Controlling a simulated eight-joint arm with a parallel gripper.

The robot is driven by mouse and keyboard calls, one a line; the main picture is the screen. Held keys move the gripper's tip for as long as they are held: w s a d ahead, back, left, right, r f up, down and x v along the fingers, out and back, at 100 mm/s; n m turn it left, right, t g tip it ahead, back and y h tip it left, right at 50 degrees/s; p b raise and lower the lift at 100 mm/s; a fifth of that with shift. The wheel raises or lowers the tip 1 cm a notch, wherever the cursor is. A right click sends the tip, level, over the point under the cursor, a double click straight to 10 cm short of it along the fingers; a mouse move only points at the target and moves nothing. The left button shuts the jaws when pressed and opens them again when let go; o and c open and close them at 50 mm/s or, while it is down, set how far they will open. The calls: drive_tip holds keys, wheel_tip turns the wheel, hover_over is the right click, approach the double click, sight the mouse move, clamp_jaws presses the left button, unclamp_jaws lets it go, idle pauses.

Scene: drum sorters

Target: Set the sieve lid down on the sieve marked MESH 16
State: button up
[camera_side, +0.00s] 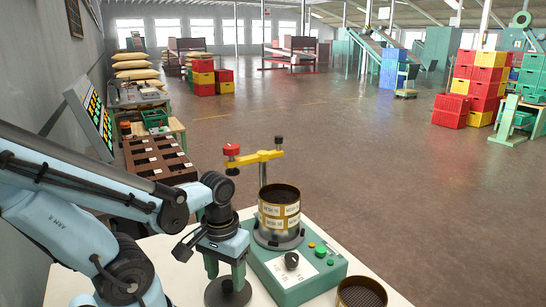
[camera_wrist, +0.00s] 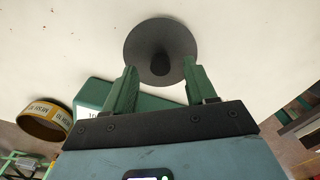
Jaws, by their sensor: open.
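The sieve lid is a dark round disc with a central knob. It lies on the white table below my gripper in the side view (camera_side: 228,295) and in the wrist view (camera_wrist: 160,28). My gripper (camera_side: 226,274) points down over it, open. In the wrist view its green fingers (camera_wrist: 160,68) stand on either side of the knob, with gaps visible. Brass sieves (camera_side: 279,208) with MESH labels are stacked on the green shaker (camera_side: 290,272). Another brass sieve (camera_side: 361,291) stands at the lower right. A labelled brass sieve (camera_wrist: 45,123) shows in the wrist view; its number is unclear.
A yellow clamp arm with a red knob (camera_side: 253,158) stands on a post behind the stacked sieves, at about their top height or above. A brown compartment tray (camera_side: 160,158) is at the back left. White table surface (camera_side: 190,285) is bare around the lid.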

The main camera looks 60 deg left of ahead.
sight(228, 291)
drive_tip(key=shift+f, duration=1.1)
clamp_jaws()
